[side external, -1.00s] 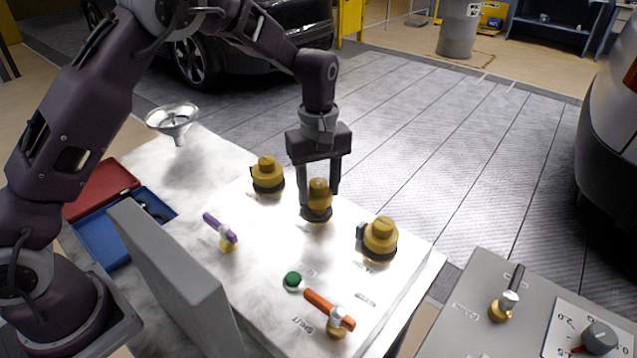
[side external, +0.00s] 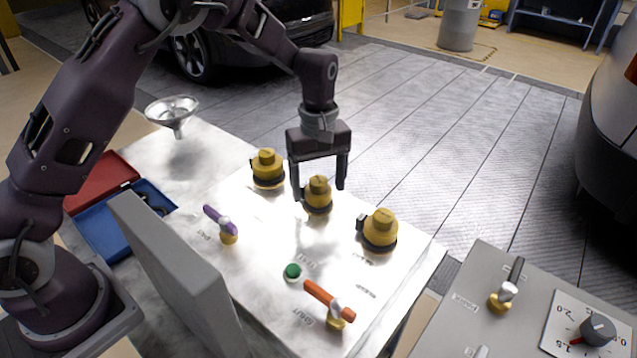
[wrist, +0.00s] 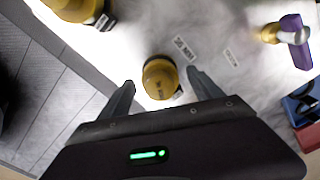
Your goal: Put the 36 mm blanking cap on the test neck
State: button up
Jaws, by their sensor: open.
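Three yellow-brass, stepped round pieces with dark bands stand on the white panel: a back-left one (side external: 267,167), a middle one (side external: 318,193) and a front-right one (side external: 380,231). My gripper (side external: 320,193) is open, pointing down over the middle piece. In the wrist view the middle piece (wrist: 160,77) lies between the spread fingertips (wrist: 160,78), with visible gaps on both sides. It looks upright. The wrist view also shows another brass piece (wrist: 75,8) at the top left.
A purple-handled valve (side external: 221,222), a green button (side external: 292,271) and an orange-handled valve (side external: 328,303) are on the white panel (side external: 265,235). A grey upright plate (side external: 170,270) stands at left. A funnel (side external: 172,110) and a blue-red case (side external: 115,215) are behind it.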

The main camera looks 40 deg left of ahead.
aim_at(318, 180)
notch_tip(318, 180, up, 7)
jog(key=shift+f, duration=0.1)
dwell(0.3)
jog(key=s+a+r+m+t+h, duration=0.1)
jog(key=s+a+r+m+t, duration=0.15)
jog(key=s+r, duration=0.6)
jog(key=s+r+m+t, duration=0.1)
jog(key=s+m, duration=0.2)
jog(key=s, duration=0.4)
jog(key=s+a+r+m+t, duration=0.1)
jog(key=s+m, duration=0.2)
jog(key=s, duration=0.4)
jog(key=s+a+r+m+t+y, duration=0.1)
jog(key=s+m, duration=0.2)
jog(key=s, duration=0.5)
jog(key=shift+r+m, duration=0.1)
jog(key=shift+m, duration=0.15)
jog(key=shift+w, duration=0.1)
